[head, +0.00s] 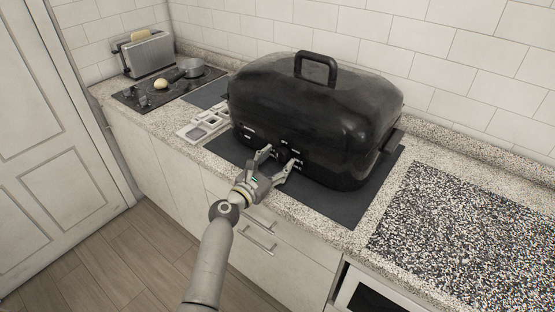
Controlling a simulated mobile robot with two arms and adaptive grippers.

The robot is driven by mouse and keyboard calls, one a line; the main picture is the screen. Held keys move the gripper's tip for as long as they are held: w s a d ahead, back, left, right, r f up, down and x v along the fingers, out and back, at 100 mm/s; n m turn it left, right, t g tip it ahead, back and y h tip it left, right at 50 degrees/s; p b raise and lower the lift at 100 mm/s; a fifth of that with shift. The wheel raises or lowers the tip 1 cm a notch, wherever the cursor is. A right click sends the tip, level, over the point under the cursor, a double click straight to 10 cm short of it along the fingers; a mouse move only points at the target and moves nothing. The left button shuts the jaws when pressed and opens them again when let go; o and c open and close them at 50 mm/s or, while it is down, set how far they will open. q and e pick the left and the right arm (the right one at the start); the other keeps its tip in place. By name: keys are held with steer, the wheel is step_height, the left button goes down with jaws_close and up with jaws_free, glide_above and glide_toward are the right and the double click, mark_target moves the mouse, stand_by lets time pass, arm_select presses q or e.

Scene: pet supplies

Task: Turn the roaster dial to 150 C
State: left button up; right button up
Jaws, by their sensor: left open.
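The black roaster (315,105) stands on a dark mat (343,207) on the speckled counter, its lid with a loop handle (316,66) closed. Small pale markings show on its front face, low down. My left gripper (278,158) is at the roaster's front, fingers spread on either side of the marked area. The dial is small and dark; its setting cannot be read, and I cannot tell whether the fingers touch it. My right gripper is not in the picture.
A toaster (150,54) with bread, a cooktop (133,97) with a small pot (193,67), and a pale compartment tray (204,124) are to the left. The counter at right (455,240) is bare. Drawers with bar handles are below the counter edge.

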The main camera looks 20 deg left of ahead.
arm_select(q)
steer(key=shift+w+d, duration=0.15)
steer(key=shift+w, duration=0.35)
steer(key=c, duration=1)
